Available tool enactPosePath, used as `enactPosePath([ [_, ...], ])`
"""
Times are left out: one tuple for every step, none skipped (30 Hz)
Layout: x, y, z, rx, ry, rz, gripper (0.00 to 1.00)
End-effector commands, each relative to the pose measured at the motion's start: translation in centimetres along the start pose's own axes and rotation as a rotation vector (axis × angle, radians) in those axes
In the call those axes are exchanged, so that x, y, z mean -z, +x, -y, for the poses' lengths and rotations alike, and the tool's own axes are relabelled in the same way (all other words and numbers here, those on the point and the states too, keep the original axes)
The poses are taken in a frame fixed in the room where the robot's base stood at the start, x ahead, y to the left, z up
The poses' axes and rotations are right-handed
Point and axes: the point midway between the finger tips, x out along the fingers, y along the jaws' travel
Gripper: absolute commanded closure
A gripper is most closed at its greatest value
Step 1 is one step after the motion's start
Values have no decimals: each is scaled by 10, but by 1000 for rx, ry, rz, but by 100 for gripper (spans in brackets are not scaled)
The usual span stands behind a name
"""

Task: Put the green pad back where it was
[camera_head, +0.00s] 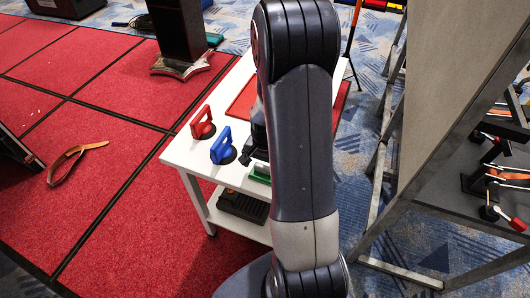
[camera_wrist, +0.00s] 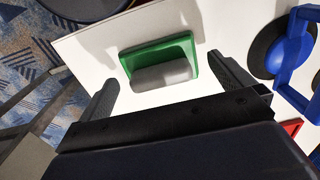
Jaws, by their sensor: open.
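The green pad (camera_wrist: 158,53) lies on the white table, with a grey block-shaped part (camera_wrist: 162,76) on its near side. In the head view the green pad (camera_head: 260,172) shows at the table's front edge, partly hidden behind my arm. My gripper (camera_wrist: 168,88) is open, with one finger on each side of the pad and clear space between fingers and pad. The pad sits between and slightly beyond the fingertips. In the head view my gripper is mostly hidden behind my arm.
A blue suction cup (camera_head: 222,147) and a red suction cup (camera_head: 203,123) stand on the white table (camera_head: 181,155) left of the pad. A red tray (camera_head: 243,98) lies farther back. A dark crate (camera_head: 242,206) is on the lower shelf. A grey panel frame (camera_head: 440,110) stands at right.

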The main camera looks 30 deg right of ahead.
Motion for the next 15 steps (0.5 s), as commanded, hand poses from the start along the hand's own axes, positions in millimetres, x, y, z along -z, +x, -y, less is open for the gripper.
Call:
enactPosePath([
  [1, -9, 0, 3, 0, -4, 0],
  [1, -14, 0, 3, 0, -5, 0],
  [1, -22, 1, 3, 0, -5, 0],
  [1, -27, 1, 4, 0, -6, 0],
  [1, -33, 1, 4, 0, -6, 0],
  [1, -41, 1, 4, 0, -7, 0],
  [1, -47, 1, 4, 0, -7, 0],
  [1, -53, 1, 4, 0, -6, 0],
  [1, -60, 0, 3, 0, -6, 0],
  [1, -66, 0, 3, 0, -5, 0],
  [1, -71, 0, 3, 0, -5, 0],
  [1, -77, 0, 3, 0, -5, 0],
  [1, -82, 0, 3, 0, -5, 0],
  [1, -86, 0, 3, 0, -5, 0],
  [1, -91, 0, 2, 0, -4, 0],
])
